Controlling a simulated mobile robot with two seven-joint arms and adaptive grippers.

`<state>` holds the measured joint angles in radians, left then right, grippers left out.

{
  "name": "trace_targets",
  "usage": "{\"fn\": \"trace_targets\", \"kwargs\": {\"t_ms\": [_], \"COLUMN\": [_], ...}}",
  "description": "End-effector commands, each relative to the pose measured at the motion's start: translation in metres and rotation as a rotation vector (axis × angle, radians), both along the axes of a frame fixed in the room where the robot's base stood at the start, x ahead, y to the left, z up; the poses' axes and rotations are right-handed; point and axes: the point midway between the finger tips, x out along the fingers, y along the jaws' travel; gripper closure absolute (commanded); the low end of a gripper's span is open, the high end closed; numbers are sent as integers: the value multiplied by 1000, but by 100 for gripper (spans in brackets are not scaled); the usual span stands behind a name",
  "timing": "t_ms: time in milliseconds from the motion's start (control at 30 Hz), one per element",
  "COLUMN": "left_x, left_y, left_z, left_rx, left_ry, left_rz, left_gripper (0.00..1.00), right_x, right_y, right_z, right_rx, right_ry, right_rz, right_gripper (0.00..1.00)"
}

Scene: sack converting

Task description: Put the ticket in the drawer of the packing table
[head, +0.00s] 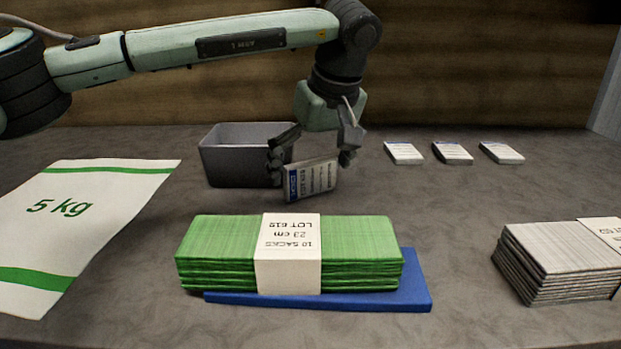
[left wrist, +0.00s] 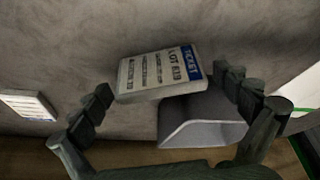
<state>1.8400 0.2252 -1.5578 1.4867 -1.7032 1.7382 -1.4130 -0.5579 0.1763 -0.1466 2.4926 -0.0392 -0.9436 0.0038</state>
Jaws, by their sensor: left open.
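The ticket (head: 312,178) is a small white block with a blue band and printed text. In the head view it is tilted, in front of the right end of a grey open box. My left gripper (head: 312,158) is open, with its fingers on either side of the ticket. In the left wrist view, the ticket (left wrist: 155,77) lies between the spread fingertips (left wrist: 165,85), with a small gap visible at each side. I cannot tell whether the ticket touches the table. No drawer can be made out. My right gripper is not in view.
The grey box (head: 225,167) is close behind the ticket. Three small white blocks (head: 404,153) stand at the back right. A banded green sack bundle (head: 345,240) lies on a blue slab (head: 418,290) in front. A white sack (head: 100,200) is left, a grey stack (head: 555,262) right.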

Motion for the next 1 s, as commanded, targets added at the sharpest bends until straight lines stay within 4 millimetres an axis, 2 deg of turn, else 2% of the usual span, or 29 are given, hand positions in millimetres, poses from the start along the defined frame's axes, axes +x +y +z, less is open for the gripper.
{"fn": "trace_targets", "kwargs": {"t_ms": [233, 267, 667, 1000], "left_x": [2, 2, 2, 2], "left_y": [1, 1, 0, 1], "left_z": [-4, -4, -4, 4], "left_rx": [-1, -1, -1, -1], "left_ry": [-2, -2, -2, -3], "left_rz": [-2, -2, -2, -1], "left_gripper": [0, 3, 52, 52], "right_x": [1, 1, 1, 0], "right_y": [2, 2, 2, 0], "right_z": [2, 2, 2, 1], "right_rx": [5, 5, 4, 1], "right_ry": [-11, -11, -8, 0], "right_rz": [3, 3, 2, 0], "right_gripper": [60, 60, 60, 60]}}
